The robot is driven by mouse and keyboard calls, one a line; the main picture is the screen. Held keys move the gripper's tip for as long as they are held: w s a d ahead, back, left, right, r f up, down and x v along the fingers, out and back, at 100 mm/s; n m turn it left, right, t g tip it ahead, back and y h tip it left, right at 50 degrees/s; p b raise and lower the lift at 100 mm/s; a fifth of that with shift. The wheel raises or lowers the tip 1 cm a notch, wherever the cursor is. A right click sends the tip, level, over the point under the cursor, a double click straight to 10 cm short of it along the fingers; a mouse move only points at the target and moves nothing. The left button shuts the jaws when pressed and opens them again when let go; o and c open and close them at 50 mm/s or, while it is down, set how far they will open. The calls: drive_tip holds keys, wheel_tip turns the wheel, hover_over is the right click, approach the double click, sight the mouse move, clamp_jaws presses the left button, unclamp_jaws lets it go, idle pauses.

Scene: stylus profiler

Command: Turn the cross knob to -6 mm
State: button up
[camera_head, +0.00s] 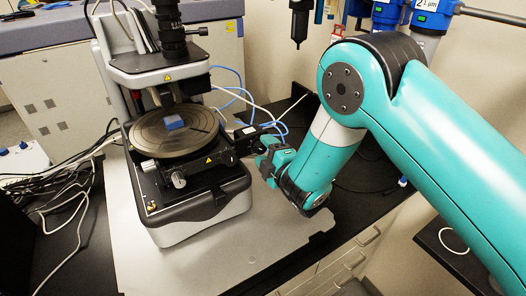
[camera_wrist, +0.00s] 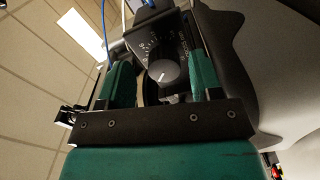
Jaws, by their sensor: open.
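In the wrist view a round grey knob (camera_wrist: 164,72) with a pale pointer line sits on a black housing with a printed scale (camera_wrist: 150,43). The line points up and right; the scale figures are too small to read. My gripper (camera_wrist: 161,60) is open, with one green finger to each side of the knob; I cannot tell whether either touches it. In the head view my gripper (camera_head: 268,154) is at the right side of the profiler's stage, beside a black housing (camera_head: 245,134). The knob's face is hidden there.
The profiler has a round stage plate (camera_head: 150,133) with a blue sample (camera_head: 174,122) on it. Another knob (camera_head: 178,179) sticks out at the stage's front. Blue tubes (camera_head: 232,92) run behind. Loose cables (camera_head: 70,190) lie on the left. The grey base plate (camera_head: 225,255) is clear in front.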

drive_tip(key=shift+s+d+f+b, duration=0.15)
drive_tip(key=shift+s+f+b, duration=0.2)
drive_tip(key=shift+b, duration=0.8)
drive_tip(key=shift+s+d+f+b, duration=0.15)
drive_tip(key=shift+s+b, duration=0.3)
drive_tip(key=shift+b, duration=0.65)
drive_tip(key=b+v, duration=0.6)
drive_tip(key=b, duration=0.3)
drive_tip(key=shift+r, duration=0.35)
drive_tip(key=shift+s+d, duration=0.1)
